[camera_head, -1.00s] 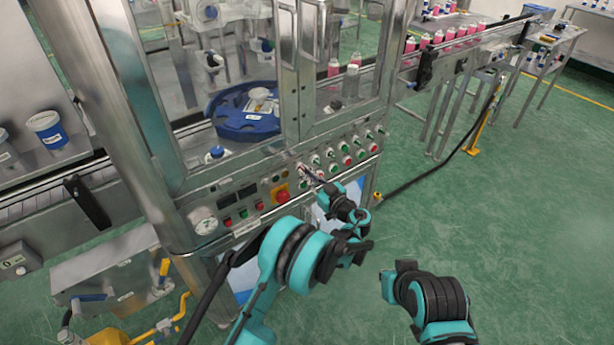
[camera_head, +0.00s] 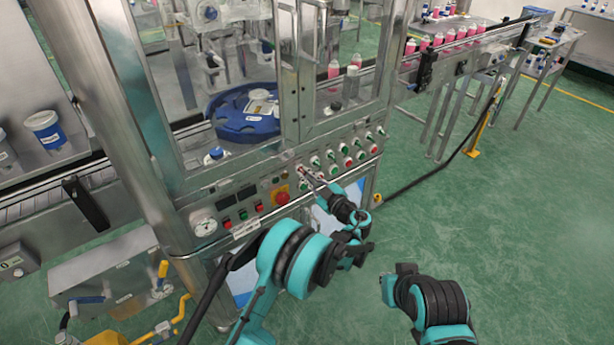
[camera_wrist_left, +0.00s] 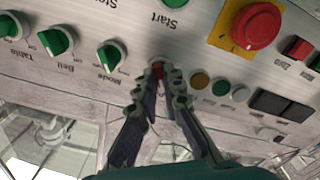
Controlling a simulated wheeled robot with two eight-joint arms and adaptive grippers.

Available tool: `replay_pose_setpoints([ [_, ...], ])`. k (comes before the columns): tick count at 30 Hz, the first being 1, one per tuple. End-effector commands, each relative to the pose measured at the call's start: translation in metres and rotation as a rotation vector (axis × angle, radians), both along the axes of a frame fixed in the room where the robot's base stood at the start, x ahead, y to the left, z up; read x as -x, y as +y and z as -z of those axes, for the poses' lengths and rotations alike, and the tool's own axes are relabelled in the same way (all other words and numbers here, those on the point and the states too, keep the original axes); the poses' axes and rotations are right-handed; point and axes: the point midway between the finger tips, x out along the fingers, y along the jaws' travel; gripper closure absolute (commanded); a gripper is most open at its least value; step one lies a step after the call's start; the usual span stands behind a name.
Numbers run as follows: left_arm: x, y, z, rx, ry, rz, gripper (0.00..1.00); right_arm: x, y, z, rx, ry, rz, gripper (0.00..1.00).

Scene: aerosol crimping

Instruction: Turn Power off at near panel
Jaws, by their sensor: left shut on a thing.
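The near panel (camera_head: 262,207) is the metal control face on the front of the machine. My left gripper (camera_head: 304,172) reaches it in the head view. In the left wrist view, which shows the panel upside down, my left gripper (camera_wrist_left: 164,78) is shut on a small red knob (camera_wrist_left: 158,66), with a fingertip on each side of it. The fingers cover part of the knob, and I cannot read a Power label by it. Green knobs marked Mode (camera_wrist_left: 109,56), Belt (camera_wrist_left: 57,41) and Table (camera_wrist_left: 14,26) are beside it.
A large red button on a yellow plate (camera_wrist_left: 250,28) and a green Start button (camera_wrist_left: 174,2) are close to my left gripper. Small indicators (camera_wrist_left: 221,88) and dark displays (camera_wrist_left: 270,103) are nearby. Green floor (camera_head: 520,240) is free at the right.

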Motion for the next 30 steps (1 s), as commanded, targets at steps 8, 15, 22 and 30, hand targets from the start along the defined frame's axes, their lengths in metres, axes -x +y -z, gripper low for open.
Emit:
replay_pose_setpoints([
  [8,0.0,0.0,0.0,0.001,0.0,0.001,0.77,0.0,0.0,0.0,0.0,0.0,0.0,1.0],
  [15,0.0,0.0,0.0,0.0,0.0,0.0,0.72,0.0,0.0,0.0,0.0,0.0,0.0,1.0],
  [22,0.012,-0.01,0.0,0.0,0.001,0.003,0.72,0.0,0.0,0.0,0.0,0.0,0.0,1.0],
  [30,0.048,-0.036,0.0,0.0,0.001,0.003,0.72,0.0,0.0,0.0,0.0,0.0,0.0,1.0],
])
